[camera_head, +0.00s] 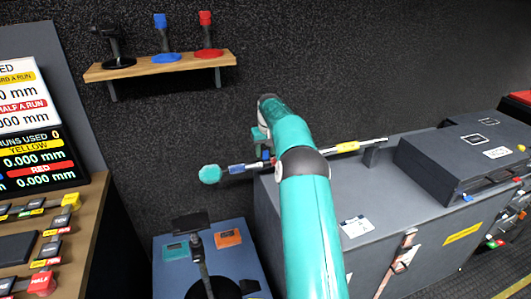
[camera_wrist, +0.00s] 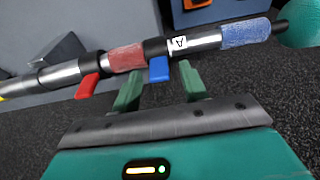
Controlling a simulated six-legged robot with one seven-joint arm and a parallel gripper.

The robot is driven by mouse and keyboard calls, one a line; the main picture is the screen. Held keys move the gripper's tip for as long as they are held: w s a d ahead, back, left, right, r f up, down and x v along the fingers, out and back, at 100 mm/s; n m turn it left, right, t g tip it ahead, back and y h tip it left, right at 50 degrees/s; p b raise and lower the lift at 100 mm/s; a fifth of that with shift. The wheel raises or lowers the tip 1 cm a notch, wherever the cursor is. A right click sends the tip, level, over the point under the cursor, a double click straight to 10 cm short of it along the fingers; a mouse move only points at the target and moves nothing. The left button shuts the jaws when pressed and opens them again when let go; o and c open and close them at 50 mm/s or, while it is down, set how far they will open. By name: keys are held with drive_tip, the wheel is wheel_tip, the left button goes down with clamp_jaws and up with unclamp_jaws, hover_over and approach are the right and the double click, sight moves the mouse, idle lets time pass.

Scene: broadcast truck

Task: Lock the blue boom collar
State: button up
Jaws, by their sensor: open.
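The boom pole runs across the wrist view, silver with coloured bands. A blue lever (camera_wrist: 158,69) hangs from a black collar (camera_wrist: 155,47) on it, beside a band marked "A". A blue textured section (camera_wrist: 245,33) lies to the right, a red textured section (camera_wrist: 125,58) and red lever (camera_wrist: 87,86) to the left. My gripper (camera_wrist: 160,82) is open, its green fingers below the pole, one either side of the blue lever in the picture; contact cannot be told. In the head view the blue section (camera_head: 236,168) shows near the pole's left end; my arm hides part of the pole.
A teal ball (camera_head: 209,174) tips the pole. The pole passes over a grey case (camera_head: 350,190), with a yellow band (camera_head: 347,147) near a support (camera_head: 371,156). A wooden shelf (camera_head: 160,66) is on the wall. A blue-topped cabinet (camera_head: 172,270) stands below the ball.

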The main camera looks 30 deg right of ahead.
wheel_tip(320, 180, up, 12)
drive_tip(key=s, duration=0.2)
drive_tip(key=shift+s+a+r, duration=0.15)
drive_tip(key=shift+s+a, duration=0.05)
drive_tip(key=shift+a, duration=0.15)
drive_tip(key=s+a+r+n+t, duration=0.1)
drive_tip(key=s+a+r, duration=0.35)
drive_tip(key=a, duration=0.25)
drive_tip(key=s+a+r, duration=0.4)
drive_tip(key=s+a, duration=0.1)
drive_tip(key=a, duration=0.3)
drive_tip(key=s+a+r+n+t, duration=0.1)
drive_tip(key=s+a+r, duration=0.35)
drive_tip(key=a, duration=0.25)
drive_tip(key=s+a+f, duration=0.3)
drive_tip(key=s, duration=0.5)
drive_tip(key=s+a+f+t, duration=0.1)
drive_tip(key=s+a+f, duration=0.3)
drive_tip(key=s, duration=0.5)
drive_tip(key=s+a+f+n, duration=0.1)
drive_tip(key=s+a+f, duration=0.2)
drive_tip(key=s, duration=0.6)
drive_tip(key=shift+s+a+f+y, duration=0.25)
drive_tip(key=shift+a+f+y, duration=0.05)
drive_tip(key=shift+a, duration=0.45)
